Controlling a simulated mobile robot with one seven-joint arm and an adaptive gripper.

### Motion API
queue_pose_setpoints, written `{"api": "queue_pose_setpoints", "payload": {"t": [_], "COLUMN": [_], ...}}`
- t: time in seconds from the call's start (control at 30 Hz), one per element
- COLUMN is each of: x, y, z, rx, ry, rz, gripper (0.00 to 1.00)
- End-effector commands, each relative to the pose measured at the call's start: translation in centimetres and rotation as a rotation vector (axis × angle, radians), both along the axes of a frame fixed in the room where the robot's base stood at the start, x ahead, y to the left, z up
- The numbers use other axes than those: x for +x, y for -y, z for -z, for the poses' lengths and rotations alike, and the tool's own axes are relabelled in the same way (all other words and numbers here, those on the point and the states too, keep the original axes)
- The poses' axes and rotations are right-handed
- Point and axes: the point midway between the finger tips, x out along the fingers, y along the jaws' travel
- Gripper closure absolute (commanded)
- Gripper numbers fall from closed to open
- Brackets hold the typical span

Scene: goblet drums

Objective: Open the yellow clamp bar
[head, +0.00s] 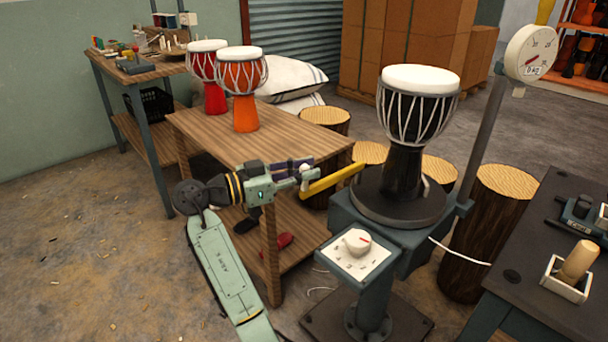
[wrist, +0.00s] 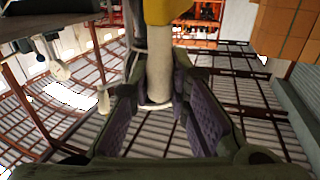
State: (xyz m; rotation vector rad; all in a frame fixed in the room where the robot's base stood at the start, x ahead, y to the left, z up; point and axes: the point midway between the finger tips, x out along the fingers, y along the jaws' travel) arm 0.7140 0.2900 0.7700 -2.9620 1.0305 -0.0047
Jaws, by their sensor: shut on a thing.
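The yellow clamp bar (head: 334,181) shows in the head view, sticking out to the left from the stand under the black goblet drum (head: 412,122). It slopes up a little toward the drum's base. My gripper (head: 303,177) is at the bar's outer left end, shut on its pale handle (head: 305,170). In the wrist view the pale handle (wrist: 159,76) stands between the dark finger pads of my gripper (wrist: 160,108), with the yellow bar (wrist: 172,11) at the top edge. The fingers hide part of the handle.
A wooden table (head: 280,128) with red and orange drums stands behind my arm. A pedestal with a white dial (head: 358,249) is close in front of the bar. A dark bench (head: 540,255) is at right. Log stools stand behind the drum stand. Floor at left is clear.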

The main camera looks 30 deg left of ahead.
Motion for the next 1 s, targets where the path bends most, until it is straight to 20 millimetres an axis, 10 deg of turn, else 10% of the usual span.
{"api": "queue_pose_setpoints", "payload": {"t": [0.6,0.63,1.0], "x": [0.10,0.10,0.10], "y": [0.17,0.17,0.12], "z": [0.09,0.09,0.05], "rx": [0.001,0.001,0.001], "ry": [-0.002,-0.002,-0.001], "rz": [0.047,0.047,0.045], "gripper": [1.00,0.82,0.62]}}
